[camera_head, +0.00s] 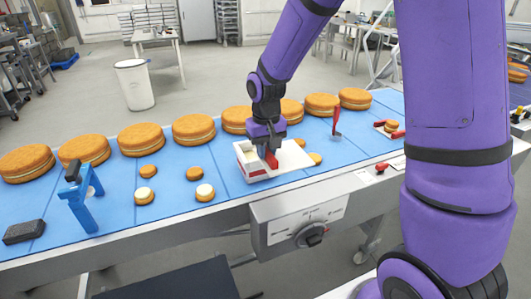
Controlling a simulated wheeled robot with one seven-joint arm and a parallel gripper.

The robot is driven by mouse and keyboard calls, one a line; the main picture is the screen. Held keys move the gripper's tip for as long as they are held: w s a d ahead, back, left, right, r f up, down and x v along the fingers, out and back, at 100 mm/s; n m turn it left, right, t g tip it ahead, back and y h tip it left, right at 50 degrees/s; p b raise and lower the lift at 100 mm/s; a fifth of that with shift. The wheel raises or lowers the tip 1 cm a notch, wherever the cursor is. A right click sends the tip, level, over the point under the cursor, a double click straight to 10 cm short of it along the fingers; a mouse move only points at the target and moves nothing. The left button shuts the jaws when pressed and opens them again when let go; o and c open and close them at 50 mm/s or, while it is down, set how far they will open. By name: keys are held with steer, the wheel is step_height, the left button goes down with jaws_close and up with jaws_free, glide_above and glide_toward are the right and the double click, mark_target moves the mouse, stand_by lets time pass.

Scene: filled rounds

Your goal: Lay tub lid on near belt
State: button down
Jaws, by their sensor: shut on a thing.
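My gripper (269,155) is low over the middle of the blue belt, its jaws shut on a white piece. A flat white panel, which looks like the tub lid (296,157), spreads out to the right of the jaws. A white tub (249,166) with a red mark sits directly left of and below the jaws. The jaws hide part of both, so where the lid and the tub meet is not clear. The near belt (220,172) is blue and runs across the picture under them.
Large filled rounds (194,129) line the belt's far side. Small rounds (205,192) lie left of the tub. A blue stand (84,202) and a dark block (24,232) are at left. A red-handled spatula (336,122) is at right. A control box (305,222) fronts the belt.

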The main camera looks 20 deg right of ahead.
steer(key=shift+r, duration=1.85)
